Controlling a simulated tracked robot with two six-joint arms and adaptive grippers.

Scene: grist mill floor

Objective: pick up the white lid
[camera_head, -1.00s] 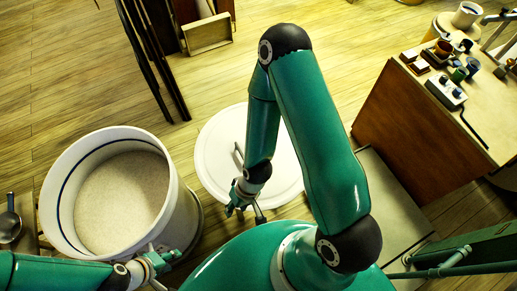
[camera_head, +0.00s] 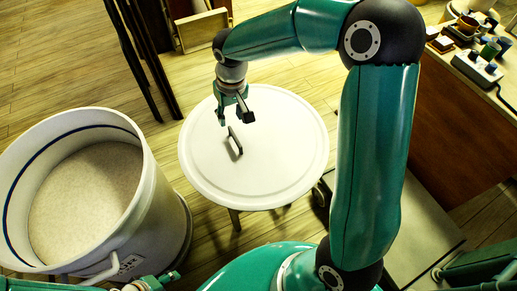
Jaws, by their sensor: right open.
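The white lid (camera_head: 285,150) is a large round disc. It lies flat on a low stand, of which a leg shows below the rim. A dark upright handle (camera_head: 235,141) stands left of the lid's middle. My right gripper (camera_head: 237,119) is open and points down over the lid, just above and behind the handle. No contact with the handle shows. My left gripper (camera_head: 162,283) is at the bottom edge, beside the front of the white bin; its fingers are too cut off and small to read.
A big white bin (camera_head: 168,190) of pale grainy meal stands open at the left. Dark poles (camera_head: 140,60) and a wooden box (camera_head: 203,30) stand behind the lid. A wooden cabinet (camera_head: 445,120) with small items on top is at the right.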

